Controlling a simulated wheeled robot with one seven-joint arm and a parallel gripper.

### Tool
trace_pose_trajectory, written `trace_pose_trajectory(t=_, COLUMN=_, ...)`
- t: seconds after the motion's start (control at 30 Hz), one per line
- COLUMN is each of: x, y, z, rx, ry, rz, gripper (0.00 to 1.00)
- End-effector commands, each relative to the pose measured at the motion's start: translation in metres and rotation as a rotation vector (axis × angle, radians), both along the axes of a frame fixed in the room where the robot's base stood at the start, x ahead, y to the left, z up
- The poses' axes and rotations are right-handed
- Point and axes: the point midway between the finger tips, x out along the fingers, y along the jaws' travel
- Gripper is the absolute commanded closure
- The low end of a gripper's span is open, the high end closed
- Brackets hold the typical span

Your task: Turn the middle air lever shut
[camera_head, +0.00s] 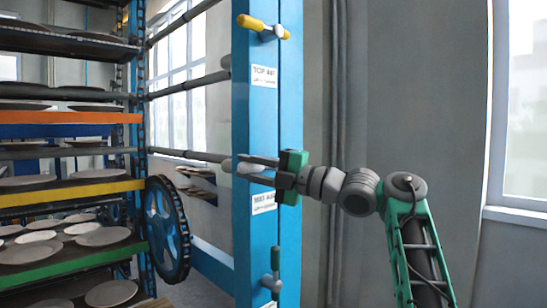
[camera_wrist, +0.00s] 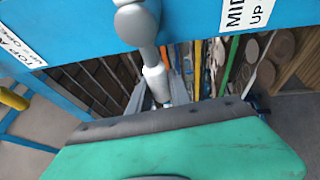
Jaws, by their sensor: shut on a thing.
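The middle air lever (camera_head: 246,168) is on the blue post, above a label (camera_head: 263,202) that appears to read MID AIR. In the wrist view its grey rounded hub (camera_wrist: 136,24) and pale handle (camera_wrist: 155,80) run down between my fingers. My gripper (camera_head: 264,165) reaches in from the right and is shut on the handle; it also shows in the wrist view (camera_wrist: 157,97). The fingers and green gripper body hide part of the lever, so its exact angle is hard to tell in the head view.
A yellow top lever (camera_head: 263,27) lies nearly level above the TOP AIR label (camera_head: 264,76). A green-handled lever (camera_head: 275,262) stands upright below. The blue post (camera_head: 255,120) stands beside a rack of plates (camera_head: 70,190) and a blue handwheel (camera_head: 167,230) at left.

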Motion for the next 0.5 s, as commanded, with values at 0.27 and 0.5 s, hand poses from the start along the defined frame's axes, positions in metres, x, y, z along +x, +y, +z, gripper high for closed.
trace_pose_trajectory(t=0.27, x=-0.0027, y=0.0138, z=-0.0032, rx=-0.023, ry=-0.019, rz=0.023, gripper=1.00)
trace_pose_trajectory(t=0.5, x=-0.0028, y=0.0135, z=-0.0035, rx=-0.023, ry=-0.019, rz=0.023, gripper=1.00)
